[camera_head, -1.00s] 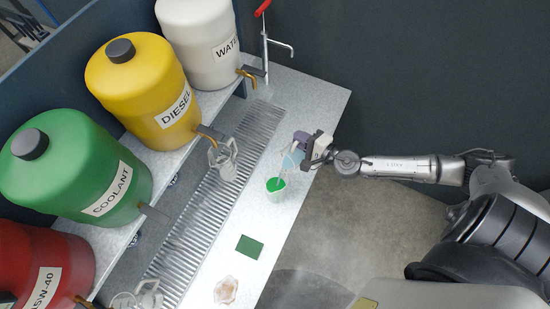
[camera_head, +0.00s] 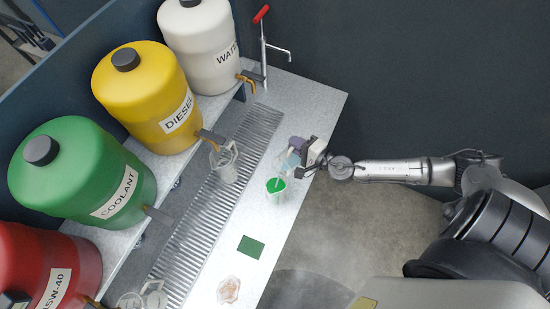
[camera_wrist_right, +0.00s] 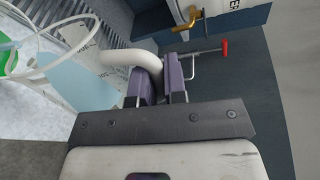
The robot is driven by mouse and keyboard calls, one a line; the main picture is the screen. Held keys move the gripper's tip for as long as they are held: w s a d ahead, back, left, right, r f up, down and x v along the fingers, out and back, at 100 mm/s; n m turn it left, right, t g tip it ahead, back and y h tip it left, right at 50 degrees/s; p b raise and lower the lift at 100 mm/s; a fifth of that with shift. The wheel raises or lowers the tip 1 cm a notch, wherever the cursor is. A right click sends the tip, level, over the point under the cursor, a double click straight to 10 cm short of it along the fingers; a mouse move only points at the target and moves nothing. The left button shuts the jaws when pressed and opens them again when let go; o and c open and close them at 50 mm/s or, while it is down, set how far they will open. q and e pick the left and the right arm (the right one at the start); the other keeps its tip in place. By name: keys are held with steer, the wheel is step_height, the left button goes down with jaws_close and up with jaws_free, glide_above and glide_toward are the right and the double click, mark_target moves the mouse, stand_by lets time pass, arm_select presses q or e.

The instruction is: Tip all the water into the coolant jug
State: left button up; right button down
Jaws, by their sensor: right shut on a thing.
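My right gripper (camera_head: 300,147) is shut on the white handle (camera_wrist_right: 136,62) of a clear jug with light blue water (camera_head: 288,162). The water also shows through the jug in the right wrist view (camera_wrist_right: 82,82). The held jug is beside the jug with green coolant (camera_head: 276,188), on its upper right side, and looks tilted towards it. The coolant jug stands on the bench, and a bit of its green shows at the left edge of the right wrist view (camera_wrist_right: 10,62). I cannot tell whether water is flowing. My left gripper is out of view.
Drums of water (camera_head: 205,60), diesel (camera_head: 140,95) and coolant (camera_head: 75,165) stand on the shelf with a red drum (camera_head: 45,265). An empty clear jug (camera_head: 224,168) is on the grate. A green square (camera_head: 251,247) and a brownish item (camera_head: 228,290) are on the bench (camera_head: 315,100).

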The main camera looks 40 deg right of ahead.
steer(key=shift+a+r+n+p, duration=0.3)
steer(key=shift+a+p, duration=0.25)
steer(key=shift+p, duration=0.25)
arm_select(q)
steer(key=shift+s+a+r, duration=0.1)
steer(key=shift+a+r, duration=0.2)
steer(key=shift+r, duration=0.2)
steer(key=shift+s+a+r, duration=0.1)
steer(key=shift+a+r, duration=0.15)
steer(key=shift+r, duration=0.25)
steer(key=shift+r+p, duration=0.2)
steer(key=shift+p, duration=0.15)
arm_select(e)
steer(key=shift+s+a, duration=0.1)
